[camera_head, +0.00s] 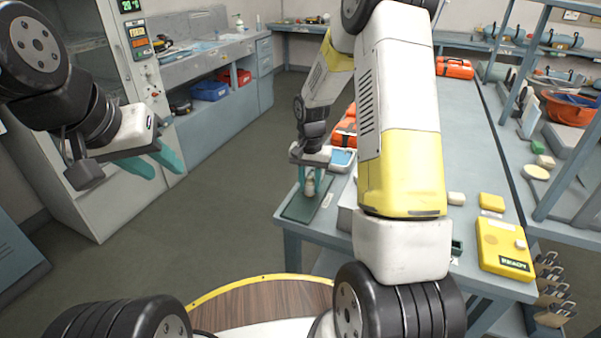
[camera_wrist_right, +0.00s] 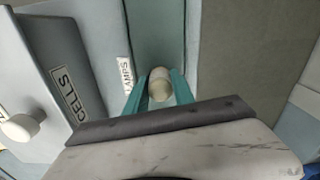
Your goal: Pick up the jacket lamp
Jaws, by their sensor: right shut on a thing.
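The jacket lamp (camera_head: 310,186) is a small pale, rounded piece over the dark green tray (camera_head: 300,208) at the table's near left corner. In the right wrist view the lamp (camera_wrist_right: 159,84) sits between the teal fingers of my right gripper (camera_wrist_right: 158,92), which is shut on it. In the head view my right gripper (camera_head: 310,172) points down at the tray. I cannot tell whether the lamp touches the tray. My left gripper (camera_head: 163,160) is empty, its teal fingers apart, out over the floor at the left.
A grey box labelled CELLS (camera_wrist_right: 62,85) with a white knob stands beside the tray. A yellow READY case (camera_head: 503,247) lies at the table's right. Orange packs (camera_head: 344,133) and a blue-lined tray (camera_head: 342,160) are behind my right gripper. The table's far middle is clear.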

